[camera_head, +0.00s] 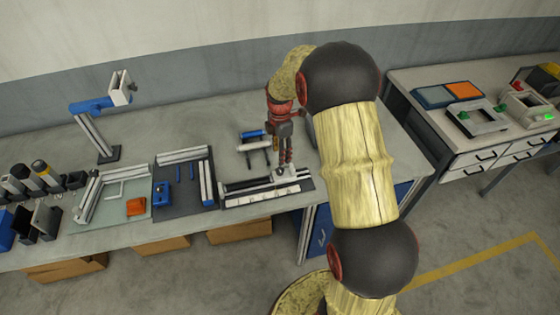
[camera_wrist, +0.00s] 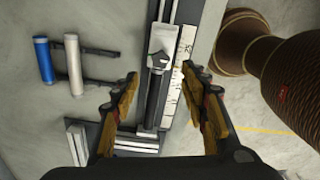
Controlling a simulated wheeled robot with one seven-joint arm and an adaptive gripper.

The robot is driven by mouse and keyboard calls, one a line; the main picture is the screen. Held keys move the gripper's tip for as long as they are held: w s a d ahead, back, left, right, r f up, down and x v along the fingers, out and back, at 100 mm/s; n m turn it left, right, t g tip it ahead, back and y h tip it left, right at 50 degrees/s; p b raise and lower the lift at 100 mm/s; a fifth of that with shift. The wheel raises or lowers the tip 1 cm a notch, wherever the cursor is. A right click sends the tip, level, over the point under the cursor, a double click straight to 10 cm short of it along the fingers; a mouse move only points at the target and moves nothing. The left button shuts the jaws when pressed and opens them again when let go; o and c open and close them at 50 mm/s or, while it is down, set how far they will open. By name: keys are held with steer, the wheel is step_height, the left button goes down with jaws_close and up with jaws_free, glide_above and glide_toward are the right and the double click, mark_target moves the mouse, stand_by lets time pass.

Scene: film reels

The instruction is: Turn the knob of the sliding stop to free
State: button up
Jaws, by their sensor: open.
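The sliding stop shows in the wrist view as a pale metal block (camera_wrist: 178,42) on a dark rail. A dark knob (camera_wrist: 158,60) with a pointed top sits on it, and a long black bar extends from it toward the bottom of the picture. My gripper (camera_wrist: 160,73) is open, with one finger on each side of the knob and bar. A gap shows on both sides, and I see no contact. In the head view my gripper (camera_head: 286,160) points down over the rail fixture (camera_head: 262,198), and the knob is too small to make out.
A white marked strip (camera_wrist: 173,104) runs along the rail. Blue (camera_wrist: 42,58) and pale (camera_wrist: 73,62) cylinders with dark prongs lie to the left. Framed fixtures (camera_head: 183,155) and a blue clamp stand (camera_head: 92,125) share the bench (camera_head: 225,120). A second bench (camera_head: 420,85) stands right.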

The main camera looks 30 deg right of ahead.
steer(key=shift+r, duration=1.55)
